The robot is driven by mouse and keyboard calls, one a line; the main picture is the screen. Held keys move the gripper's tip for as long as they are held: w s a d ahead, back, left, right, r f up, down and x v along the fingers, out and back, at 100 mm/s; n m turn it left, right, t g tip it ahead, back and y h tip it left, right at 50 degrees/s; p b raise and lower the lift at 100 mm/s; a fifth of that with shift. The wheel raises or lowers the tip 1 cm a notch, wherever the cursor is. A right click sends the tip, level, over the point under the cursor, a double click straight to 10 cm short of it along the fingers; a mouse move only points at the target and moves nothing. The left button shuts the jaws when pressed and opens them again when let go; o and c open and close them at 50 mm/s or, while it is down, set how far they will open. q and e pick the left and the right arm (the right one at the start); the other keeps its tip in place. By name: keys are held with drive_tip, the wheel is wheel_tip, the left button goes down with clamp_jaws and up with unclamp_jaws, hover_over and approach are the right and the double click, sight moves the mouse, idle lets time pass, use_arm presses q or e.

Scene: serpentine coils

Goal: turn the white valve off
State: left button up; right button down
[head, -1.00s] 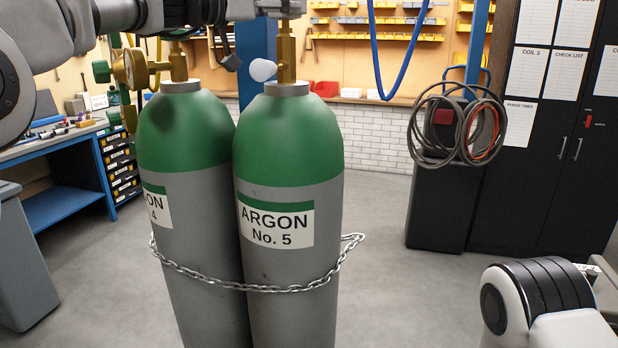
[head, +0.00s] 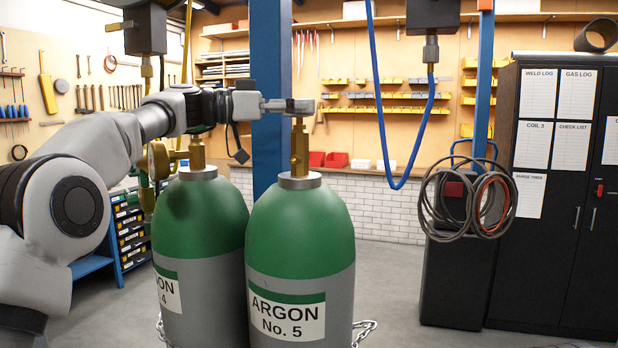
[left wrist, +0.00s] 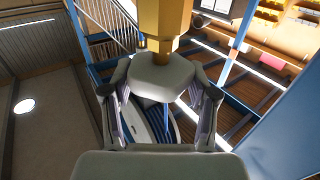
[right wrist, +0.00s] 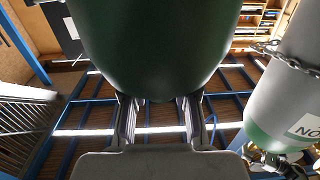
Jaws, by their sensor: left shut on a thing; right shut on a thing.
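The Argon No. 5 cylinder (head: 300,235), green on top and grey below, stands upright with a brass valve (head: 299,150). My left gripper (head: 290,106) is at the top of this valve. In the left wrist view, its fingers close around the pale, rounded white valve knob (left wrist: 165,75) beside the brass stem (left wrist: 165,22). The gripper hides the knob in the head view. The knob's on or off position cannot be told. In the right wrist view, my right gripper (right wrist: 160,112) is shut at a large dark green rounded body (right wrist: 165,50); its exact contact is unclear.
The Argon No. 4 cylinder (head: 200,225) stands close at left, with a gauge (head: 158,160) on its brass fittings. A chain (head: 364,332) passes around the cylinders. A blue hose (head: 395,175) hangs at right. Coiled cables (head: 465,205) and a black cabinet (head: 555,230) stand farther right.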

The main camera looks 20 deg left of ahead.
use_arm(q)
drive_tip(key=o, duration=1.2)
drive_tip(key=shift+f, duration=0.1)
drive_tip(key=shift+c, duration=0.2)
